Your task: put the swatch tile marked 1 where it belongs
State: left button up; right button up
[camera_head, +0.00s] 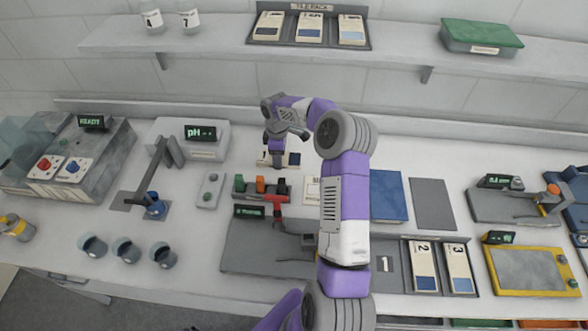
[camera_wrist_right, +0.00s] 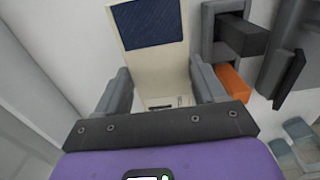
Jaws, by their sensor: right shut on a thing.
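A cream swatch tile (camera_wrist_right: 155,70) with a dark blue patch is between the fingers of my right gripper (camera_wrist_right: 160,88). My right gripper also shows in the head view (camera_head: 287,138), shut on the tile (camera_head: 294,159) over the back of the bench. The grey tray (camera_head: 385,284) at the front right has an empty slot marked 1 (camera_head: 385,263). Tiles marked 2 (camera_head: 424,265) and 3 (camera_head: 460,267) sit in the slots to its right. My left gripper is not in view.
My right arm crosses the middle of the bench. A block with coloured parts (camera_head: 262,187) stands close to the right gripper. A blue mat (camera_head: 388,195), grey mat (camera_head: 433,204) and yellow-framed device (camera_head: 530,270) lie to the right. The shelf (camera_head: 400,55) holds a tile rack (camera_head: 310,25).

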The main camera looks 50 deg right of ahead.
aim_at(280, 174)
notch_tip(280, 174, down, 8)
jog(key=shift+w+d+r, duration=0.1)
jog(key=shift+r, duration=0.15)
jog(key=shift+f, duration=0.15)
jog(key=o, duration=1.3)
jog(key=shift+c, duration=0.2)
